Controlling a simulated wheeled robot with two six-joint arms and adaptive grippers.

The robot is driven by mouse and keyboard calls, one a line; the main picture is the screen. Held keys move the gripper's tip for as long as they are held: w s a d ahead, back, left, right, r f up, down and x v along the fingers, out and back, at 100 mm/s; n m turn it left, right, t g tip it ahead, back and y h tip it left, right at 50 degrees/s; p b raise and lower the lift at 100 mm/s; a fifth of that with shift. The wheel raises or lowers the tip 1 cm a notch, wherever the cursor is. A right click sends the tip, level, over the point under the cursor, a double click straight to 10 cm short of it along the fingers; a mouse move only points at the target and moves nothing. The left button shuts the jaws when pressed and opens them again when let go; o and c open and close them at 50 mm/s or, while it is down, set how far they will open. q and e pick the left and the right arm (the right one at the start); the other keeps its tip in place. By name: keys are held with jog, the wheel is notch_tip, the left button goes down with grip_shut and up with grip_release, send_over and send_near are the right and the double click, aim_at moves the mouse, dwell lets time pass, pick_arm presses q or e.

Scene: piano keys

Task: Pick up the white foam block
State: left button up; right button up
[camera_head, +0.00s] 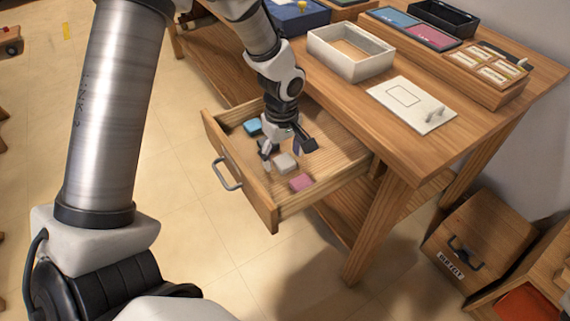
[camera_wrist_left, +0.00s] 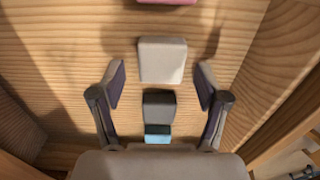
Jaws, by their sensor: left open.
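The white foam block (camera_head: 286,163) lies on the floor of the open drawer. It also shows in the left wrist view (camera_wrist_left: 162,60), pale and squarish, at the upper middle. My left gripper (camera_head: 284,154) reaches down into the drawer, close to the white block. In the wrist view its fingers (camera_wrist_left: 161,84) are spread wide, with the white block centred slightly ahead of the tips and not gripped. How high the fingertips are above the drawer floor is hard to tell. My right gripper does not show.
A pink block (camera_head: 301,182) lies near the white one. A dark grey block (camera_wrist_left: 158,106) and a blue block (camera_head: 252,127) lie on its other side. The drawer's wooden walls (camera_head: 240,178) surround them. A white open box (camera_head: 350,68) stands on the tabletop above.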

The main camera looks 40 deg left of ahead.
pick_arm(q)
jog(key=shift+r, duration=0.1)
jog(key=c, duration=0.8)
jog(key=shift+r, duration=0.1)
